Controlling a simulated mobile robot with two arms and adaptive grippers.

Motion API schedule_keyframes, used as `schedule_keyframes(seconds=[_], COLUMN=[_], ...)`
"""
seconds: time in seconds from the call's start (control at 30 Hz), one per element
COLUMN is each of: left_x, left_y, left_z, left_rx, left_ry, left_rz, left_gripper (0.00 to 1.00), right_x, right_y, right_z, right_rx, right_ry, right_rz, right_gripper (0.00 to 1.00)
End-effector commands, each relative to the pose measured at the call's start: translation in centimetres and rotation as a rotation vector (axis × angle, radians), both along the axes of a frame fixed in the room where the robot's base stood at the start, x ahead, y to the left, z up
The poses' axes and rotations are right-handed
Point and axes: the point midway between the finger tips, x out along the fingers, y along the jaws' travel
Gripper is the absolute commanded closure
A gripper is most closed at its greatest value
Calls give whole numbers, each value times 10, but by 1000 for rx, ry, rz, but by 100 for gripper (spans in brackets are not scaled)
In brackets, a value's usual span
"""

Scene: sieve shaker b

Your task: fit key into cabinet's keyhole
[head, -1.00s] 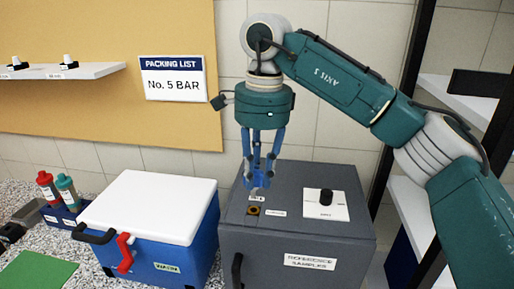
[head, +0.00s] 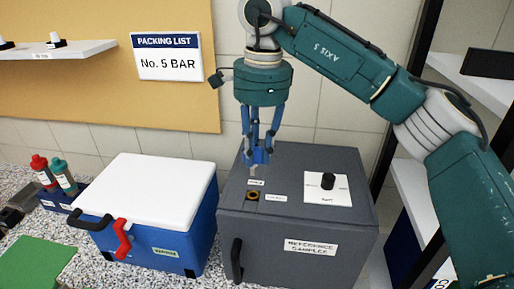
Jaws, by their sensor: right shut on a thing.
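The cabinet is a dark grey box (head: 300,216) labelled "Reference Samples". Its keyhole (head: 252,196) is a small brass-edged dark ring on the top, near the left front edge. My right gripper (head: 257,160) points straight down above the top, just behind the keyhole in the picture. It is shut on the key (head: 255,174), of which only a small greyish bit shows below the blue fingertips. The key's tip appears apart from the keyhole, but the exact height is hard to tell. My left gripper is out of view.
A white plate with a black knob (head: 327,181) sits on the cabinet top at the right. A blue cooler with a white lid (head: 145,191) stands close on the left. A shelf unit (head: 470,80) is at the right, behind my arm.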

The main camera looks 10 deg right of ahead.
Motion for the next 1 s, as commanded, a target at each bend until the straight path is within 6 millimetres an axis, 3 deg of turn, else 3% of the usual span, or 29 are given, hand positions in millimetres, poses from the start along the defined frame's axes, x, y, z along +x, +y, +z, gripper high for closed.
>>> schedule_keyframes(seconds=[0.43, 1.0], left_x=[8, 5], left_y=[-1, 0], left_z=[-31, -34], left_rx=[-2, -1], left_ry=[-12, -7], left_rz=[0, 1], left_gripper=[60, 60], right_x=[0, 0], right_y=[0, 0], right_z=[-45, -51], right_rx=[0, 0], right_ry=[0, 0], right_rz=[-2, -1], right_gripper=[100, 100])
